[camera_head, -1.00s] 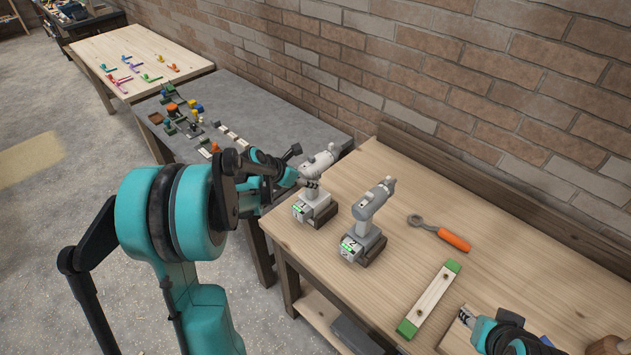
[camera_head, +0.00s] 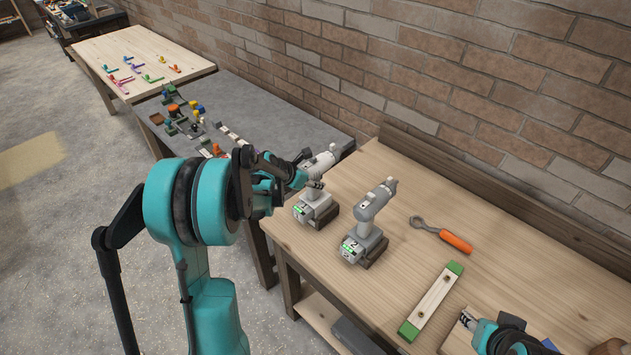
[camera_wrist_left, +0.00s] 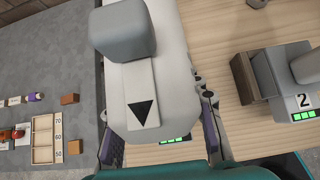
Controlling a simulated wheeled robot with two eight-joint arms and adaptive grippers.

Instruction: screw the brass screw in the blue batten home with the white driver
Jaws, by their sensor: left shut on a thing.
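The white driver (camera_head: 316,207) stands upright on its battery base at the left end of the wooden bench. My left gripper (camera_head: 314,183) is shut on it below its head. In the left wrist view the pale driver body (camera_wrist_left: 150,70) lies between the two fingers, with a black triangle on it. My right gripper (camera_head: 468,318) is low at the right, beside a pale wooden block; whether its jaws are open is unclear. A pale batten with green ends (camera_head: 432,302) lies on the bench, with small screw spots.
A grey driver (camera_head: 367,225) marked 2 stands close right of the white one. An orange-handled wrench (camera_head: 441,233) lies behind the green-ended batten. A grey table (camera_head: 265,115) with small parts adjoins on the left. A brick wall runs behind the bench.

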